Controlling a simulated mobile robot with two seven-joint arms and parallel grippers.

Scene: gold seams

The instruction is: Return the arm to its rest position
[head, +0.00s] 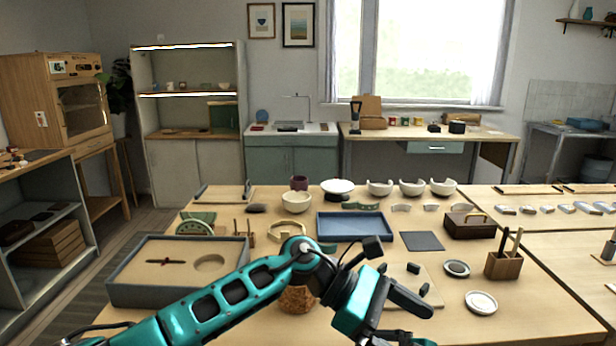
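My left arm comes in from the lower left across the front of the worktable (560,318). My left gripper (424,327) is over the table's front part, right of centre. Its two dark fingers are apart, with no object seen between them. The lower finger is partly cut off by the bottom edge of the picture. My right gripper is not in view. The arm hides part of a woven brown round thing (297,300) and part of a pale board (428,273) with small dark pieces.
Near the arm are a grey tray box (127,290), a blue tray (352,228), a wooden tool holder (503,266), a white dish (481,302) and a dark-rimmed dish (457,268). White bowls (411,188) stand at the back. The table's front right is clear.

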